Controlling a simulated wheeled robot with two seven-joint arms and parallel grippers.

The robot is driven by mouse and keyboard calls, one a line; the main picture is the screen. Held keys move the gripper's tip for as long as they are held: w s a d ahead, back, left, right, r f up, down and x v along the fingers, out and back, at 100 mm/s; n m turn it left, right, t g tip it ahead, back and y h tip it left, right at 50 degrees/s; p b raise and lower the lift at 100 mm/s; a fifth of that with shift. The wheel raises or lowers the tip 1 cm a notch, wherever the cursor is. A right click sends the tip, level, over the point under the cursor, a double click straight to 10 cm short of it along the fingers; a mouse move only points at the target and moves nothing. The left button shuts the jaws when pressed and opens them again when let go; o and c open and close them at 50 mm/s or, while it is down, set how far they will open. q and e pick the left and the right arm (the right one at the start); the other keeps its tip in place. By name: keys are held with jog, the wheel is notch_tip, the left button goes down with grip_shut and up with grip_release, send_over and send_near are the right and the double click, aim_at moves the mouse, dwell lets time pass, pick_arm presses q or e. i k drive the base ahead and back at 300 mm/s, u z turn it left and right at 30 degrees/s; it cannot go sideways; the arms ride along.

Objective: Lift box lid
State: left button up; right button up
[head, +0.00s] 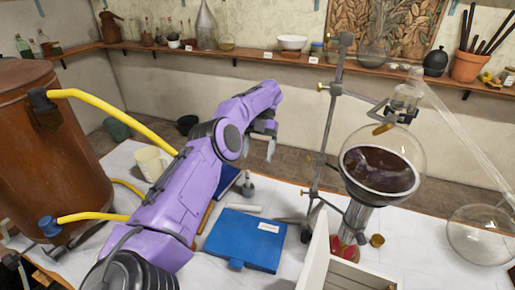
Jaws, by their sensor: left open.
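A flat blue box (245,239) with a white label and a small tab on its front edge lies on the white-covered table; its top looks closed. A pale open-topped box (317,252) stands at the bottom edge, cut off by the frame, with one wall rising high at its left. I cannot tell which box the task means. My left gripper (260,147) is open and empty, pointing down in the air beyond the blue box and apart from both boxes. My right gripper is out of view.
A metal stand (328,130) and a large glass flask (383,165) with dark contents stand right of the blue box. Another glass flask (480,235) is at far right. A copper vessel (50,140) with yellow pipes fills the left.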

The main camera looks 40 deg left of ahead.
aim_at(240, 237)
jog(key=k, duration=2)
